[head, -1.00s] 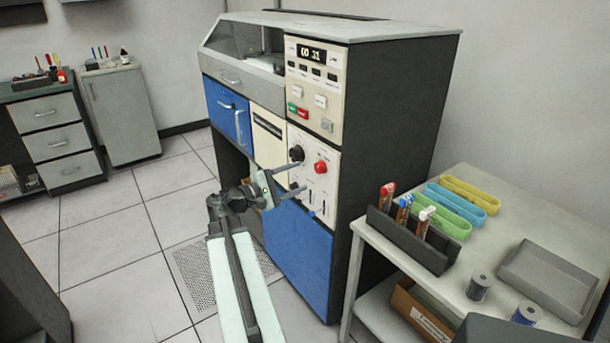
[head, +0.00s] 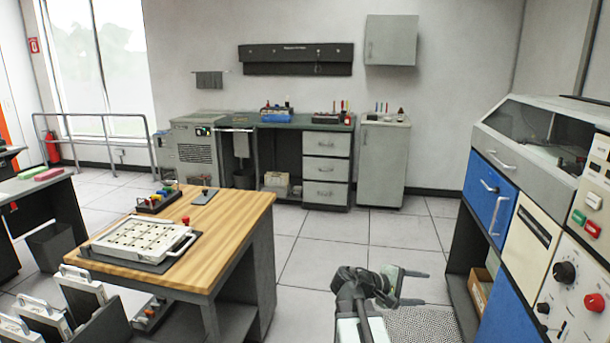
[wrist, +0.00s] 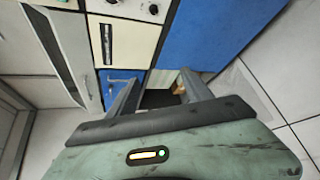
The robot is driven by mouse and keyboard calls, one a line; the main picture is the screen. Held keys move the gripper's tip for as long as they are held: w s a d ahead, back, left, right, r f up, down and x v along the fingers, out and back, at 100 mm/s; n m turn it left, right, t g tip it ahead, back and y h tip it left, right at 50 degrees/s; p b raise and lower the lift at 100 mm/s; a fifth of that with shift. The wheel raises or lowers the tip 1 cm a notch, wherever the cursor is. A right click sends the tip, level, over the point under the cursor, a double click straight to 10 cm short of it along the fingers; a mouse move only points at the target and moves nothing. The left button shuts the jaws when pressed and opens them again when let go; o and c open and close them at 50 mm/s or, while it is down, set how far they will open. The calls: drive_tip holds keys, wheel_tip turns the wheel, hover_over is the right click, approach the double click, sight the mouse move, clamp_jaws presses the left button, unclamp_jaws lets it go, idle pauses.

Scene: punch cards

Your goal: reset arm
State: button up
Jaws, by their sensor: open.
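My arm reaches up from the bottom of the head view, and my gripper (head: 412,287) points right toward the blue and cream machine (head: 505,262). Its jaws are open, and nothing is between them. In the wrist view my gripper (wrist: 158,88) shows two dark fingers apart, with the machine's panels (wrist: 122,42) beyond them. I cannot tell exactly how far the fingertips are from the machine, but they look clear of it.
A wooden-topped table (head: 232,212) with a white tray (head: 145,240) stands at left. A workbench (head: 328,168) and a grey cabinet (head: 382,165) line the back wall. Tiled floor (head: 325,245) between them is open. A floor grate (head: 420,325) lies by the machine.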

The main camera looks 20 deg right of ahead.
drive_tip(key=w+a+f+t+y, duration=0.1)
drive_tip(key=w+a+f+y, duration=0.15)
drive_tip(key=a, duration=0.45)
drive_tip(key=w+a+f+t+y, duration=0.1)
drive_tip(key=a+f, duration=0.3)
drive_tip(key=a, duration=0.2)
drive_tip(key=w+a+f+y, duration=0.2)
drive_tip(key=a+f, duration=0.2)
drive_tip(key=a, duration=0.3)
drive_tip(key=s+a+f+m+y, duration=0.1)
drive_tip(key=a+f+y, duration=0.25)
drive_tip(key=a, duration=0.65)
drive_tip(key=s+a+f+m+y, duration=0.1)
drive_tip(key=a+f+m+y, duration=0.1)
drive_tip(key=a+y, duration=0.5)
wheel_tip(320, 180, up, 18)
drive_tip(key=a+h+p, duration=0.1)
drive_tip(key=a+p, duration=0.1)
drive_tip(key=p, duration=1.6)
drive_tip(key=shift+a+r+g+h, duration=0.25)
drive_tip(key=shift+a+g+h, duration=0.05)
drive_tip(key=shift+h, duration=0.1)
drive_tip(key=shift+s+f, duration=0.1)
drive_tip(key=shift+f, duration=0.1)
drive_tip(key=shift+c, duration=0.3)
